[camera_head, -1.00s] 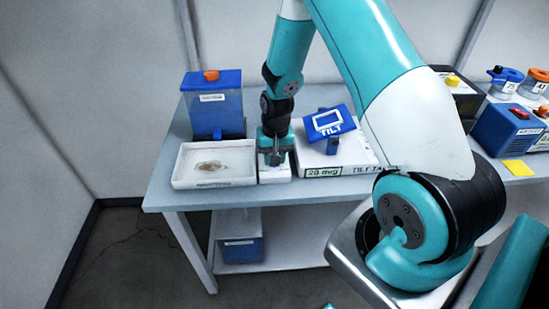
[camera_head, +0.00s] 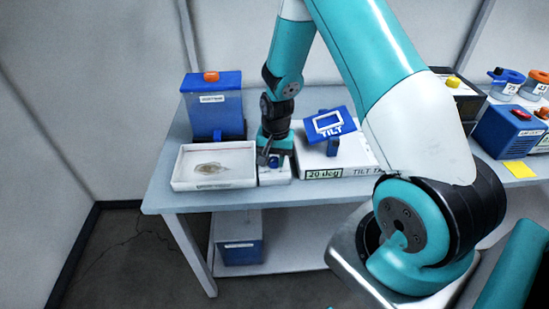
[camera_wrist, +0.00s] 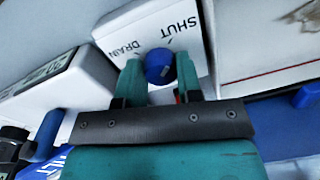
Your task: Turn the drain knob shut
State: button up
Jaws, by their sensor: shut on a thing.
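The blue drain knob (camera_wrist: 159,68) sits on a white box (camera_wrist: 145,30) printed DRAIN and SHUT, each word with a small tick mark. My gripper (camera_wrist: 158,60) points down and is shut on the knob, one finger on each side. In the head view, my gripper (camera_head: 272,157) is over the white box (camera_head: 275,177) at the table's front edge, with a little of the blue knob (camera_head: 273,161) showing. I cannot tell which mark the knob points to.
A white tray (camera_head: 188,184) with a brownish wet patch is close on the left, with a blue tank (camera_head: 215,108) behind it. A white tilt table box (camera_head: 345,172) with a blue tilted frame (camera_head: 329,122) stands close on the right. A blue bin (camera_head: 241,240) is on the lower shelf.

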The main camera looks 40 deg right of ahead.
aim_at(277, 160)
jog(key=o, duration=0.9)
jog(key=shift+o, duration=0.2)
jog(key=shift+r, duration=0.1)
notch_tip(277, 160, up, 17)
jog(key=b, duration=0.2)
jog(key=shift+s+d+r, duration=0.15)
jog(key=shift+s+d, duration=0.1)
jog(key=shift+d, duration=0.05)
